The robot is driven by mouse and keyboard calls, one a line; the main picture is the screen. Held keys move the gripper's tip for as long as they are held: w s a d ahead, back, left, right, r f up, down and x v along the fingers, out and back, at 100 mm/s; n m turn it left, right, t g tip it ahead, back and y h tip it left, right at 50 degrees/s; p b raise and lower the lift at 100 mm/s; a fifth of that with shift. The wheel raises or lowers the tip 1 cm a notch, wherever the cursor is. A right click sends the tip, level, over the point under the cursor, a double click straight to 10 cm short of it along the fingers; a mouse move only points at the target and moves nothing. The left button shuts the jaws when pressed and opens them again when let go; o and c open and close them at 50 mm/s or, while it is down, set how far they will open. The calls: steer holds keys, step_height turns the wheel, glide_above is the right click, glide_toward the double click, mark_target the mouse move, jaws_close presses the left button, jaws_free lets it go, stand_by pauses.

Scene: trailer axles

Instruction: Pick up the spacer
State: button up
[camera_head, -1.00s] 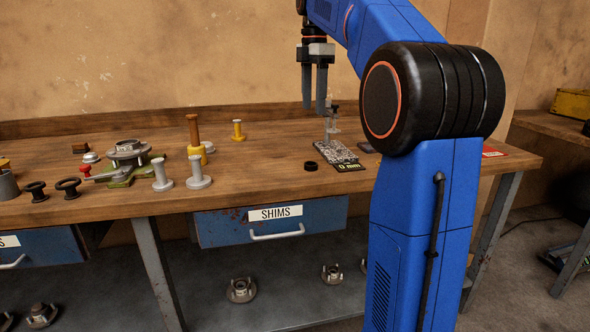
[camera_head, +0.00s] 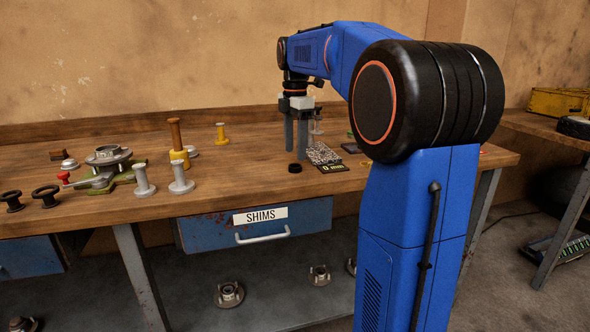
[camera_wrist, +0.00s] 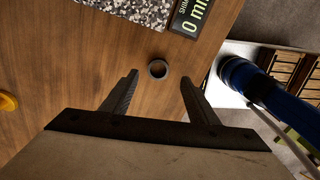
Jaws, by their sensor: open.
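The spacer looks to be the small black ring (camera_head: 295,168) lying flat on the workbench near its front edge, in front of the speckled plate. In the wrist view the ring (camera_wrist: 157,69) lies just beyond the fingertips, roughly centred between them, with its hole facing up. My gripper (camera_head: 296,154) points down above the bench, just behind the ring in the head view. Its two fingers also show in the wrist view (camera_wrist: 159,77), spread apart with nothing between them. The gap between fingertips and bench is hard to judge.
A speckled granite plate (camera_head: 322,153) with a "0 mm" display (camera_head: 333,168) and a gauge stand are close right of the ring. Grey spools (camera_head: 180,177), a yellow base with a brown post (camera_head: 178,146) and a hub fixture (camera_head: 110,165) stand left. Bench is clear between.

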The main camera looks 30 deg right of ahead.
mark_target(295, 165)
step_height(295, 165, down, 5)
steer(key=shift+w+d+r, duration=0.1)
steer(key=shift+w, duration=0.05)
steer(key=shift+c, duration=0.6)
steer(key=c, duration=1)
